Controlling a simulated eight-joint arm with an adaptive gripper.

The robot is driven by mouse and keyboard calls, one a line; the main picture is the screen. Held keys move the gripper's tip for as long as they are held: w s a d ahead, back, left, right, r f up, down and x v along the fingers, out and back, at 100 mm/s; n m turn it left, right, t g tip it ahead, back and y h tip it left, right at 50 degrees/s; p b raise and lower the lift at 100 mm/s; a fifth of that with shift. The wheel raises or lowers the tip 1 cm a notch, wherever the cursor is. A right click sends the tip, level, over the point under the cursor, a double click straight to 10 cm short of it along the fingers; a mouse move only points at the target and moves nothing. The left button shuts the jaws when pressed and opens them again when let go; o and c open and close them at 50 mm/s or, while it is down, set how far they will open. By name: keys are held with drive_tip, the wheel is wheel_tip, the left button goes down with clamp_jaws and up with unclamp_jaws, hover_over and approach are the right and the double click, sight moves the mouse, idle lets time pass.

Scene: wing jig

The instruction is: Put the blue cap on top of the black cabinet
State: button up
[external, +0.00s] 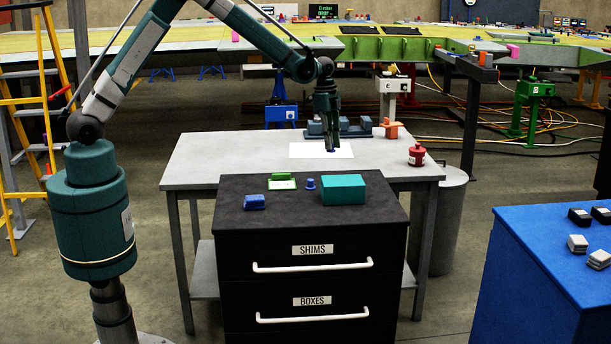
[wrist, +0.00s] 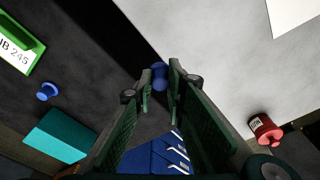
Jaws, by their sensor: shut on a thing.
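My gripper (external: 331,143) is above the grey table, in front of the white sheet in the external view. Its fingers (wrist: 160,78) are shut on a small blue cap (wrist: 159,76), which shows between the fingertips in the wrist view. In the external view only a bit of blue shows under the fingertips. The black cabinet (external: 235,222) stands in front of the table, and its dark top lies on the left of the wrist view. Another small blue knob-shaped piece (external: 310,183) stands on the cabinet top; the wrist view shows it too (wrist: 47,91).
On the cabinet top are a blue block (external: 254,202), a green-framed label holder (external: 282,182) and a teal box (external: 344,188). A red container (external: 417,155) stands on the table's right side. The cabinet top's front-left and far-right areas are bare. A blue cabinet (external: 540,260) is at right.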

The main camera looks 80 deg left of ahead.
drive_tip(key=s+d+r+m+p, duration=0.1)
drive_tip(key=s+d+r+m, duration=0.15)
drive_tip(key=d, duration=0.95)
drive_tip(key=s+d+r+m, duration=0.1)
drive_tip(key=s+d, duration=0.2)
drive_tip(key=d, duration=0.9)
drive_tip(key=r+m+p, duration=0.2)
drive_tip(key=m, duration=0.1)
hover_over(298, 211)
drive_tip(key=shift+s+a+f+n+g+h, duration=0.15)
drive_tip(key=shift+f+n+g+h, duration=0.1)
drive_tip(key=shift+g+h, duration=0.05)
drive_tip(key=shift+f+b, duration=0.35)
drive_tip(key=shift+f, duration=2.55)
drive_tip(key=shift+f, duration=2.1)
drive_tip(key=shift+f, duration=0.15)
drive_tip(key=o, duration=0.7)
